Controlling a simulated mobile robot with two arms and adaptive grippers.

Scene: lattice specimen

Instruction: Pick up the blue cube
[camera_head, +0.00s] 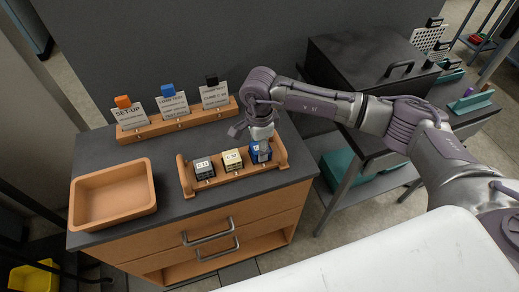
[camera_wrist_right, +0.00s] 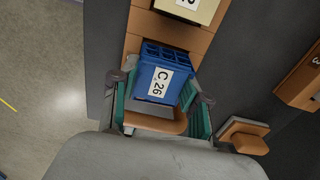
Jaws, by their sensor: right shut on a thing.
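The blue lattice cube (camera_head: 259,153) stands at the right end of the wooden rack (camera_head: 190,184) on the dark cabinet top. In the right wrist view the blue cube (camera_wrist_right: 163,76) carries a white label reading C 26. My right gripper (camera_head: 260,143) reaches down over it. Its two green-padded fingers (camera_wrist_right: 160,100) lie on either side of the cube, shut on it. The cube appears still at the rack; whether it is lifted clear I cannot tell. My left gripper is not in view.
An empty wooden tray (camera_head: 113,217) lies to the left. A card holder (camera_head: 178,124) with several labelled cards stands behind. A dark case (camera_head: 362,62) is at the right.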

